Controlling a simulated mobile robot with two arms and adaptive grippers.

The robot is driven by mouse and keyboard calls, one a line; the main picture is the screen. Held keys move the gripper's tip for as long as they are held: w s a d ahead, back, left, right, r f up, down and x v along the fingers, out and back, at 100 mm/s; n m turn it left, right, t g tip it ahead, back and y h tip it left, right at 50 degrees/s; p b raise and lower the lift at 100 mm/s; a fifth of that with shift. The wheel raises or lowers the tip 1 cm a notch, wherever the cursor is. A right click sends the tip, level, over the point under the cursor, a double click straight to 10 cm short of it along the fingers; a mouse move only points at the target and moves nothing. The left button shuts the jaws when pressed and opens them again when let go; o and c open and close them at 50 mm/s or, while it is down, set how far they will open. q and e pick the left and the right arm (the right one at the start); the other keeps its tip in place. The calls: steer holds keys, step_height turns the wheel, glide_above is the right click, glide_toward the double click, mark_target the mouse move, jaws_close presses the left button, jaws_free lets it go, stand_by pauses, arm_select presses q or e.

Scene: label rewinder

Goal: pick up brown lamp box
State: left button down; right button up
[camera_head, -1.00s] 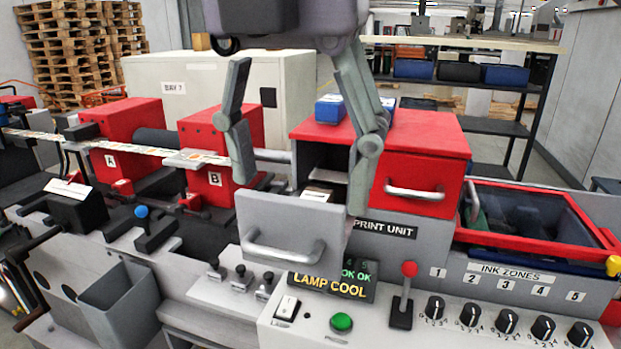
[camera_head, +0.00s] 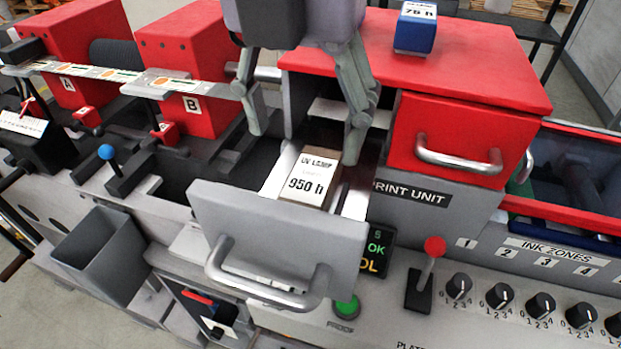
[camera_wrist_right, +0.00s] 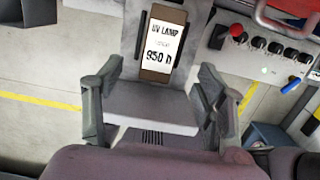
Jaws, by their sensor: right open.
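The brown lamp box (camera_head: 312,178), with a white "UV LAMP 950 h" label on top, lies in the pulled-out grey drawer (camera_head: 275,235) of the print unit. My right gripper (camera_head: 303,145) is open and empty above the drawer. Its fingers are spread to either side, around and above the far part of the box. In the right wrist view the box (camera_wrist_right: 163,45) shows between and beyond the open fingertips (camera_wrist_right: 160,70), with its label facing the camera. I cannot tell the exact height gap. My left gripper is not in view.
The red-topped print unit (camera_head: 455,65) stands close behind and right of the gripper. A blue box labelled "75 h" (camera_head: 415,28) sits on it. A closed red drawer (camera_head: 445,140) is beside the open one. A red-knobbed lever (camera_head: 430,265) stands in front.

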mark_target(311, 178)
steer(key=f, duration=0.2)
steer(key=w+f+p, duration=0.1)
steer(key=f, duration=0.1)
steer(key=shift+s+d+f, duration=0.1)
steer(key=shift+f, duration=0.15)
steer(key=f+p, duration=0.2)
steer(key=f, duration=0.1)
steer(key=shift+d+f+p, duration=0.2)
steer(key=shift+f+p, duration=0.1)
steer(key=shift+w+f, duration=0.3)
steer(key=shift+f, duration=0.25)
steer(key=shift+c, duration=0.7)
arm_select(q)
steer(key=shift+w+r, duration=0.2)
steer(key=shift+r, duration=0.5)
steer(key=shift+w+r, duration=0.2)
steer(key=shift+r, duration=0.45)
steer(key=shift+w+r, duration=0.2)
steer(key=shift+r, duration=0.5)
arm_select(e)
steer(key=c, duration=1.4)
